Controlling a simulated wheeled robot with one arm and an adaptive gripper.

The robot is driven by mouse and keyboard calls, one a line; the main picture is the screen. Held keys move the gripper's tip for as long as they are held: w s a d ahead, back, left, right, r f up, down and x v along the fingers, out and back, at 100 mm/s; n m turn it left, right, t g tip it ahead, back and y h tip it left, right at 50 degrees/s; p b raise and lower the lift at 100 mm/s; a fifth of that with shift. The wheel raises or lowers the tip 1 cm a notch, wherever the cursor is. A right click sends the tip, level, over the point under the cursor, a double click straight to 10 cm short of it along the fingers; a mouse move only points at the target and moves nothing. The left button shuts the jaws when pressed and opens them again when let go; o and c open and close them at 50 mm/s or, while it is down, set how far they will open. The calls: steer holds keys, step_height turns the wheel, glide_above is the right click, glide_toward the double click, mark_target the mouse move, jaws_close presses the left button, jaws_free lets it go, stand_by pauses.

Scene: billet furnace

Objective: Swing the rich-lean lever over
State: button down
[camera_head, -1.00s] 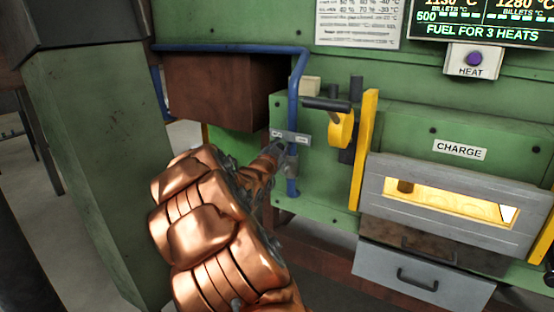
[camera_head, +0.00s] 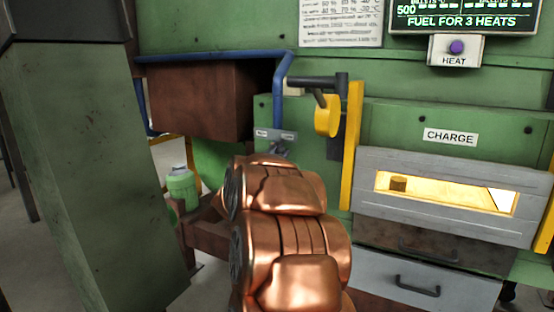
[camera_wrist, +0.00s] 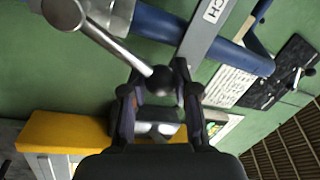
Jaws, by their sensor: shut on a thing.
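The rich-lean lever (camera_wrist: 115,42) is a metal rod with a black ball tip, seen in the wrist view. It slants from a round metal hub at the upper left down to the ball at the middle. My gripper (camera_wrist: 160,88) is shut on the ball, one black finger on each side. In the head view the plate (camera_head: 275,135) shows above my copper arm. The arm hides the lever and most of the gripper there.
A yellow handle disc with a dark bar (camera_head: 327,116) and an upright yellow rail (camera_head: 351,145) stand right of the plate. The grey charge door (camera_head: 455,160) with a lit window is farther right. A brown box (camera_head: 200,95) is left; a green bottle (camera_head: 182,188) stands below it.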

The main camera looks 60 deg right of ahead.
steer(key=shift+s+f+m+b, duration=0.25)
steer(key=shift+s+m+b, duration=0.05)
steer(key=shift+m+b, duration=0.4)
steer(key=shift+s, duration=0.1)
steer(key=c, duration=0.9)
jaws_free()
steer(key=shift+o, duration=0.2)
steer(key=v, duration=1.2)
